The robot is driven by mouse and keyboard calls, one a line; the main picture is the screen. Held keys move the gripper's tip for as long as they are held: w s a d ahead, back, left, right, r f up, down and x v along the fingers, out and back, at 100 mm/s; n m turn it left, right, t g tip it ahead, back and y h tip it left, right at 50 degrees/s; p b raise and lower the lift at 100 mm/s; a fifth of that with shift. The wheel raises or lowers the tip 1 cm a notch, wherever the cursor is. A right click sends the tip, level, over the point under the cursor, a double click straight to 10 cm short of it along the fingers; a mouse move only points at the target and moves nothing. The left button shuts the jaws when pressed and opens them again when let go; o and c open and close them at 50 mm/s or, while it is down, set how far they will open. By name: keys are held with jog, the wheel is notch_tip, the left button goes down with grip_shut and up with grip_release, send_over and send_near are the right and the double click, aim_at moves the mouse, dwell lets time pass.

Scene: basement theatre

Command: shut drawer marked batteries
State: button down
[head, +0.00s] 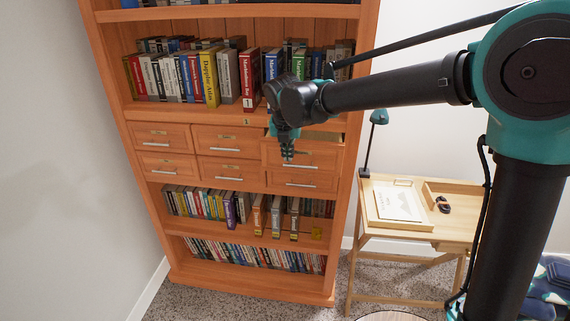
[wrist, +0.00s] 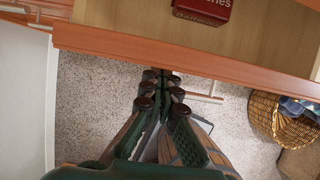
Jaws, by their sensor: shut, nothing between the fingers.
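The upper right drawer (head: 325,157) of the wooden bookcase stands pulled out, with its pale interior showing behind the front; its label is too small to read. In the wrist view, the drawer's orange front edge (wrist: 240,65) runs across the picture. A red box (wrist: 203,9) with lettering that looks like "Batteries" lies inside the drawer. A thin handle (wrist: 206,98) shows on the front. My gripper (head: 288,156) is shut and empty, pointing down at the drawer front. In the wrist view, its fingertips (wrist: 163,76) are at or just outside the front edge; contact is unclear.
The other drawers, such as the upper middle one (head: 225,138), look closed. Books fill the shelves above and below. A wooden desk (head: 400,231) with a teal lamp (head: 378,117) stands right of the bookcase. A wicker basket (wrist: 264,115) stands on the carpet.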

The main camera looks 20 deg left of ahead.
jog(key=w, duration=0.2)
jog(key=w+a, duration=0.1)
jog(key=w, duration=0.3)
jog(key=shift+w+a, duration=0.2)
jog(key=shift+a, duration=0.05)
jog(key=shift+w+a+r, duration=0.1)
jog(key=shift+w, duration=0.35)
